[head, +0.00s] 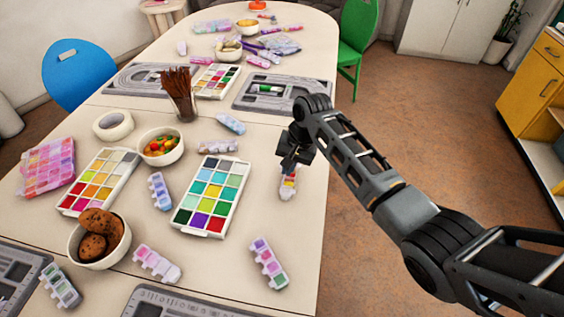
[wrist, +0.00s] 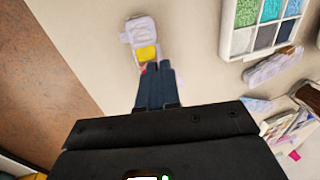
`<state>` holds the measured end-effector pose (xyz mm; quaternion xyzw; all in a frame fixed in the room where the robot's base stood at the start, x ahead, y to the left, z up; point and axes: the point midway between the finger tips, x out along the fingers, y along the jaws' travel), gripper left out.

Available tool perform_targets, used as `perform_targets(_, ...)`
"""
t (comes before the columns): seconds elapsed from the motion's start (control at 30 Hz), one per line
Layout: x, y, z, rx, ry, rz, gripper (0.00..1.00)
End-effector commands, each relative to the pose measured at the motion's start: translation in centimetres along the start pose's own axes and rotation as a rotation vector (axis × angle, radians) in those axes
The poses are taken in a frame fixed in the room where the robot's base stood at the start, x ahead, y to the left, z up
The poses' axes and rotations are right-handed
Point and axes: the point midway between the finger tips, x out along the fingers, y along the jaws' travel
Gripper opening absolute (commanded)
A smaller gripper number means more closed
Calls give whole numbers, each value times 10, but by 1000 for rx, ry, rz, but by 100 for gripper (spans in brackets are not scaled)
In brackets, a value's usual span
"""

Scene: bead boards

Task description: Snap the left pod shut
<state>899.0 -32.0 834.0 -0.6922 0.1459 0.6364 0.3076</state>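A small white bead pod (head: 289,183) with yellow and red compartments lies near the table's right edge, below my gripper (head: 290,163). In the wrist view the same pod (wrist: 141,30) lies just beyond my fingertips (wrist: 158,66). A yellow compartment shows, with a bit of red beside the fingertips. A small pale flap sticks out at the pod's left side. My two fingers are together with nothing visible between them. They cover the pod's near end, and I cannot tell whether they touch it. Which pod is the left one is unclear.
A paint-coloured bead tray (head: 234,171) lies left of my gripper, and a pale pod (head: 231,123) lies behind it. Another pod (head: 268,263) is nearer the front. Bowls, a brush cup (head: 181,104) and bead boards fill the left and back. The floor (head: 430,130) is right of the table.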

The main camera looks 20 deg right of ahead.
Motion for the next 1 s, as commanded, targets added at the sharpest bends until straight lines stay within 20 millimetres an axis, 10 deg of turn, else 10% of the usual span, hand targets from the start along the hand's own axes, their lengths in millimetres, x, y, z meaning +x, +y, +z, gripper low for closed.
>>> perform_targets(1.0, 33, 56, 0, 0, -1, -909, 0)
